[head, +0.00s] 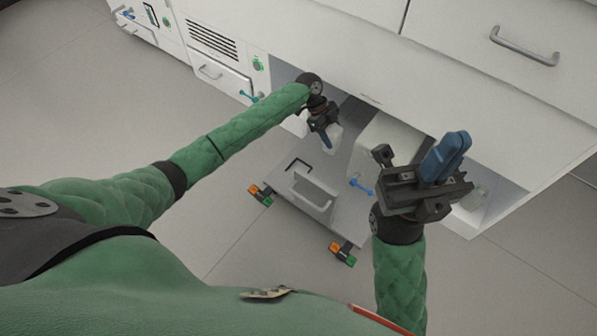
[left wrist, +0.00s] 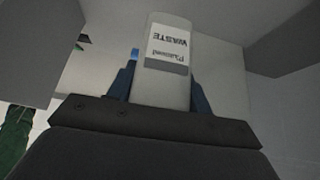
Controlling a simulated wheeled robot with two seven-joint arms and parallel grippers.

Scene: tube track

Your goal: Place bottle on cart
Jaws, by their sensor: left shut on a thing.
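My left gripper (head: 327,138) is shut on a white bottle (head: 334,133). The left wrist view shows the bottle (left wrist: 168,60) between the blue fingers, with a label reading "WASTE". The grey cart (head: 290,182) is a low platform, partly under the white cabinet. In the head view the bottle overlaps the cart's far left part; whether it touches the cart I cannot tell. My right gripper (head: 445,156) is empty at the right, its blue fingers together and pointing up.
A white bin-like box (head: 385,138) stands at the cart's right, near a blue valve (head: 361,186). The cabinet (head: 480,95) overhangs the far side. The floor in front is clear.

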